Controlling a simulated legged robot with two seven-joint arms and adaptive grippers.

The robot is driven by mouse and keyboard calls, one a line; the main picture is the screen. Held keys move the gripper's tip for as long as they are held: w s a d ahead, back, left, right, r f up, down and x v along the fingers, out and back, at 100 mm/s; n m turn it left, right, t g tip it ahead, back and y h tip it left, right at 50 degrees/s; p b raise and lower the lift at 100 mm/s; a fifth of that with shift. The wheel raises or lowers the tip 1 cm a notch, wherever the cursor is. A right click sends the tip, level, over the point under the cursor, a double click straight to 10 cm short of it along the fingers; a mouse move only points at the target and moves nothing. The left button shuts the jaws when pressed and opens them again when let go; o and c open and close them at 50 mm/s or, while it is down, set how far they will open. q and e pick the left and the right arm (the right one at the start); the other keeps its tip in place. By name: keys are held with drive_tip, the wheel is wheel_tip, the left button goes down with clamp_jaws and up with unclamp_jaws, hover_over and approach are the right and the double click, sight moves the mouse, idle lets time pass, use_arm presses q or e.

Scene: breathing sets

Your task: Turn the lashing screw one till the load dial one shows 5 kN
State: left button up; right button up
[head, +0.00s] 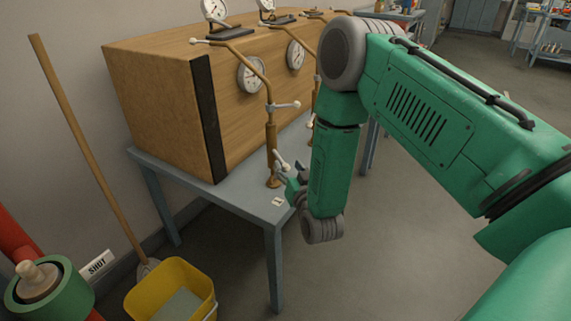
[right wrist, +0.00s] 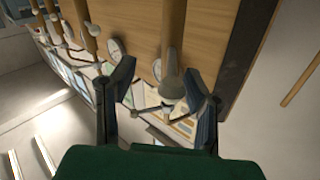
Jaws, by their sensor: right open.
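A brass lashing screw (head: 271,140) stands upright at the near end of the crate, with a pale cross handle (head: 284,106) midway and another pale handle low down. A round white dial (head: 251,75) is on the crate face beside it; its reading is too small to tell. Which dial is load dial one I cannot tell. My right gripper (head: 290,180) is low beside the screw's foot, partly hidden by my forearm. In the right wrist view its jaws (right wrist: 163,100) are open, with the screw (right wrist: 171,45) and its pale handle end (right wrist: 172,88) between them. My left gripper is not in view.
The wooden crate (head: 150,90) stands on a blue-grey table (head: 235,205). Further dials, such as one on the crate face (head: 296,54) and one on top (head: 214,10), and more screws run along it. A yellow bucket (head: 172,290) and a broom (head: 90,150) stand left.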

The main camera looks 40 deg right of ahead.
drive_tip(key=shift+a+r, duration=0.2)
drive_tip(key=shift+a, duration=0.1)
drive_tip(key=shift+a+r, duration=0.15)
drive_tip(key=shift+a, duration=0.5)
clamp_jaws()
drive_tip(key=shift+s+d+n+y+p, duration=0.15)
drive_tip(key=shift+d+n+y+p, duration=0.2)
drive_tip(key=shift+d, duration=0.65)
drive_tip(key=shift+d+f+n+t+y, duration=0.1)
drive_tip(key=shift+d+n+t+y, duration=0.1)
drive_tip(key=shift+n+y, duration=0.3)
drive_tip(key=shift+d+f+n+t+y, duration=0.15)
drive_tip(key=shift+n+y, duration=0.1)
drive_tip(key=shift+y, duration=0.4)
unclamp_jaws()
drive_tip(key=shift+r, duration=0.1)
